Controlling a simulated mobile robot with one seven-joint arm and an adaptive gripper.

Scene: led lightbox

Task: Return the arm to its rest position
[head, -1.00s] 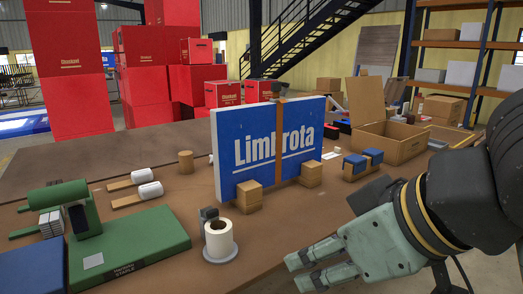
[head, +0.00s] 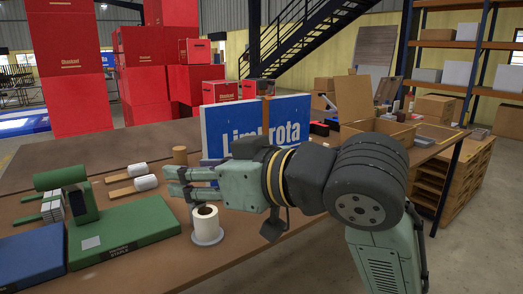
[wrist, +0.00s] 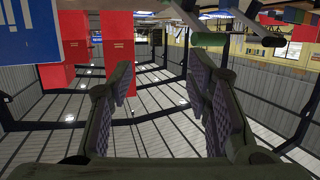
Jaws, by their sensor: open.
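My gripper (head: 172,181) is open and empty, pointing left in the head view, in front of the blue Limbrota sign panel (head: 291,112). My arm stretches across from the right and hides the lower part of the panel and the small boxes around it. In the wrist view my gripper's two fingers (wrist: 160,90) stand apart with nothing between them. That view looks upside down, with the roof below and part of the blue panel at the upper left.
A white roll (head: 206,220) on a round base stands just below my gripper. A green stapler-like machine (head: 105,225) is at the left. Two white rollers (head: 145,183) lie behind. An open carton (head: 377,130) stands at the right. Red boxes (head: 75,95) are stacked beyond the table.

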